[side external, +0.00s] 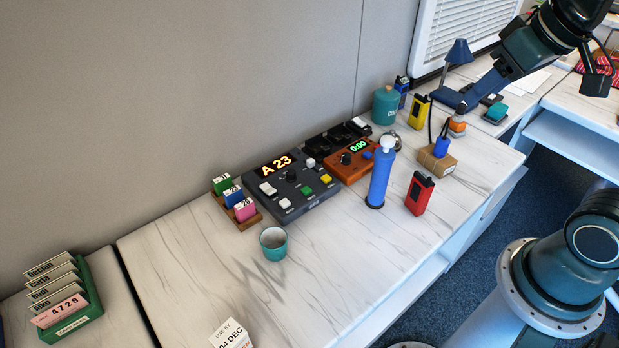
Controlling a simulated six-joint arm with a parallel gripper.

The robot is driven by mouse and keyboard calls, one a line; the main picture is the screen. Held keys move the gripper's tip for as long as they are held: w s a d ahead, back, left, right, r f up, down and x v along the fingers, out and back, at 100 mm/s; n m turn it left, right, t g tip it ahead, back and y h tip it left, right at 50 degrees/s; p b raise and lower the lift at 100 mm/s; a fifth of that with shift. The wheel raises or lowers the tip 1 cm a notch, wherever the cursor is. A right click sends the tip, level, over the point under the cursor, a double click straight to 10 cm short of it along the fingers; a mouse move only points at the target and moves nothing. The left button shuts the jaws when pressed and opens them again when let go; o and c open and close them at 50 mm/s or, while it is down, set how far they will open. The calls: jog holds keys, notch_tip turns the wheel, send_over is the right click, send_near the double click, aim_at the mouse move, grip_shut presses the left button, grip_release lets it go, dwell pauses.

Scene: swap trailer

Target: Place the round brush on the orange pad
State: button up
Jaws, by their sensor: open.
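My gripper (463,107) reaches in from the upper right, and its tip is at a small orange item with a greyish top (457,126) on the far part of the desk. I cannot tell whether this is the orange pad alone or with something on it. My gripper is open, and any gap or contact at its tip is too small to make out. A teal block on a dark base (496,113) sits to the right of the tip. I cannot clearly tell which item is the round brush.
A blue lamp (458,52) stands close behind my gripper. A cardboard box with a blue item (437,161), a tall blue bottle (380,180), a red device (419,194) and a yellow device (418,112) stand nearer. A teal cup (273,244) is at the front left.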

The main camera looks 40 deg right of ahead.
jog(key=shift+n+y, duration=0.3)
jog(key=shift+n, duration=0.3)
jog(key=s, duration=0.1)
jog(key=s+a+f, duration=0.1)
jog(key=s, duration=0.1)
jog(key=s+a, duration=0.1)
jog(key=s, duration=0.1)
jog(key=shift+s+a+f, duration=0.1)
jog(key=shift+a+f, duration=0.15)
